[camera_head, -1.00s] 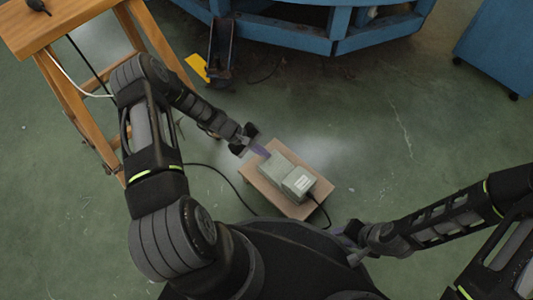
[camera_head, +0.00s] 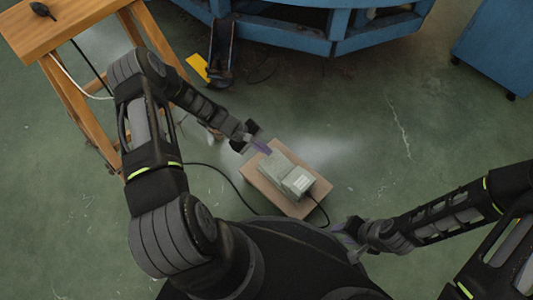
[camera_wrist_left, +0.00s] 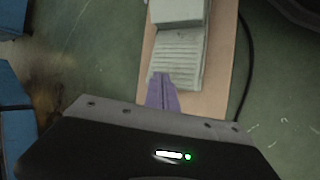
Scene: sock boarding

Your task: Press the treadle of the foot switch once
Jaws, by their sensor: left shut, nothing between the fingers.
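The grey-green foot switch (camera_head: 297,182) sits on a wooden board (camera_head: 257,180) on the floor. Its ribbed treadle (camera_wrist_left: 180,55) shows in the left wrist view, facing my left gripper. My left gripper (camera_head: 264,147) is shut and empty, its purple fingers pointing at the treadle's end. In the left wrist view the fingertips (camera_wrist_left: 162,76) overlap the treadle's near left part and hide a bit of it. I cannot tell whether they touch it or whether the treadle is down. My right gripper (camera_head: 346,232) is beyond the board's lower right; its jaw state is unclear.
A black cable (camera_head: 325,213) leaves the switch, and another runs across the floor at left. A wooden table (camera_head: 75,27) stands at upper left. A blue machine frame (camera_head: 300,35) is at the back, with a black pedal (camera_head: 221,60).

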